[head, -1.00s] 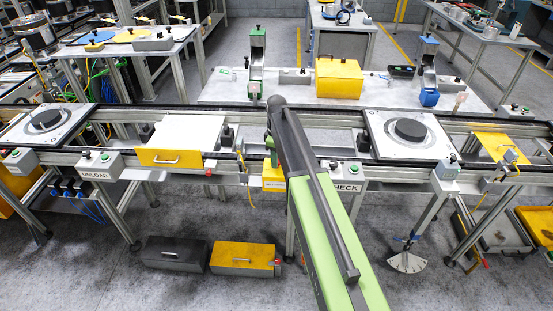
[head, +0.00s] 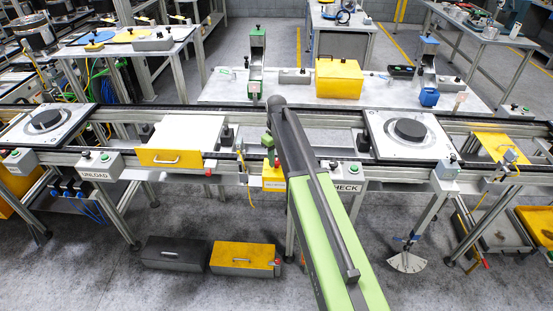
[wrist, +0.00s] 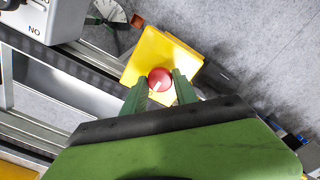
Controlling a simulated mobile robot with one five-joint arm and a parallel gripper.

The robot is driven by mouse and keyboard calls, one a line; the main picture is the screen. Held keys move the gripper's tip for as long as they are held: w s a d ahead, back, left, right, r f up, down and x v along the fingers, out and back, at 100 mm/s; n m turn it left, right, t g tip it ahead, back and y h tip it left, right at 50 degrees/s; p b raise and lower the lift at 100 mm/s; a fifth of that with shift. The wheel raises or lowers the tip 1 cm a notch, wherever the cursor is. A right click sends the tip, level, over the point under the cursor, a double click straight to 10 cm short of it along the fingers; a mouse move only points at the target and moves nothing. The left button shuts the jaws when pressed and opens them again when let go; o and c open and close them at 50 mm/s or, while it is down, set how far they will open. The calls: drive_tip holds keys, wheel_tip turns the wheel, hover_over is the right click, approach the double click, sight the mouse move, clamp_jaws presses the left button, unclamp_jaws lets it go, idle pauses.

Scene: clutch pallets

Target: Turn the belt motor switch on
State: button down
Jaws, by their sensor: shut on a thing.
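The belt motor switch is a yellow box (head: 274,184) on the front rail of the conveyor, left of the CHECK label. In the wrist view the yellow box (wrist: 150,58) carries a round red knob (wrist: 160,78) with a pale mark on it. My gripper (wrist: 160,75) has a green finger on each side of the knob and is shut on it. In the head view my gripper (head: 270,147) reaches down at the box, and my arm hides part of that area.
The CHECK button box (head: 344,172) stands close to the right of my arm. The UNLOAD button box (head: 100,164) and a yellow-fronted drawer (head: 170,159) are to the left. A pallet with a dark disc (head: 409,130) sits on the conveyor at the right.

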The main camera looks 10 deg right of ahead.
sight(276, 161)
idle(0.3)
drive_tip(key=c, duration=1)
unclamp_jaws()
drive_tip(key=shift+o, duration=0.2)
wheel_tip(276, 161, up, 17)
drive_tip(key=p, duration=1.7)
drive_tip(key=shift+r, duration=0.2)
